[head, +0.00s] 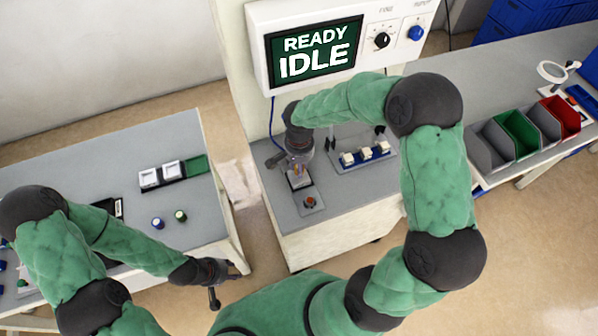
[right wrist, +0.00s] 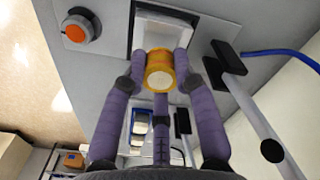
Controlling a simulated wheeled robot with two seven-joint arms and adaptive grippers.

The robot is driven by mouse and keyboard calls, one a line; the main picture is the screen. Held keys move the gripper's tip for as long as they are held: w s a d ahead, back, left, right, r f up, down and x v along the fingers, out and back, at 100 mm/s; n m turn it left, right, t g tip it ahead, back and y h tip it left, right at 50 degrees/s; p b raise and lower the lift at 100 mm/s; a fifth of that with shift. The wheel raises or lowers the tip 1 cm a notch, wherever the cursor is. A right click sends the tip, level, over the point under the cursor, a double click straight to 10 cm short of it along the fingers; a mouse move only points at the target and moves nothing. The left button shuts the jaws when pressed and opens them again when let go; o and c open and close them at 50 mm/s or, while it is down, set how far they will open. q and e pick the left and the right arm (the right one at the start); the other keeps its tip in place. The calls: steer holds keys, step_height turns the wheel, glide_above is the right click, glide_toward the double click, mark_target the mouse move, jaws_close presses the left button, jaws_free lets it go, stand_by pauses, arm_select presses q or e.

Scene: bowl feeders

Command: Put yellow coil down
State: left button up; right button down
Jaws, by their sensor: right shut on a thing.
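The yellow coil (right wrist: 160,72) is a short spool with yellow-orange winding and a pale end face. It sits between the purple fingertips of my right gripper (right wrist: 160,65), which is shut on it. In the right wrist view it is in front of a pale square plate in a dark frame (right wrist: 163,22); I cannot tell whether it touches the plate. In the head view my right gripper (head: 297,170) is low over this spot on the middle bench and largely hides the coil. My left gripper (head: 220,284) is off the left table's front edge, empty, fingers spread.
An orange-red button (head: 310,202) is in front of the plate. A rack with several white blocks (head: 366,155) stands to its right. The display (head: 316,52) reads READY IDLE. The left table has a blue-capped (head: 158,223) and a green-capped (head: 180,215) part. Bins (head: 518,132) stand at right.

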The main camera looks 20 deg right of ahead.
step_height(320, 180, down, 3)
steer(key=shift+r+b, duration=0.1)
steer(key=shift+b, duration=0.3)
steer(key=shift+s, duration=0.15)
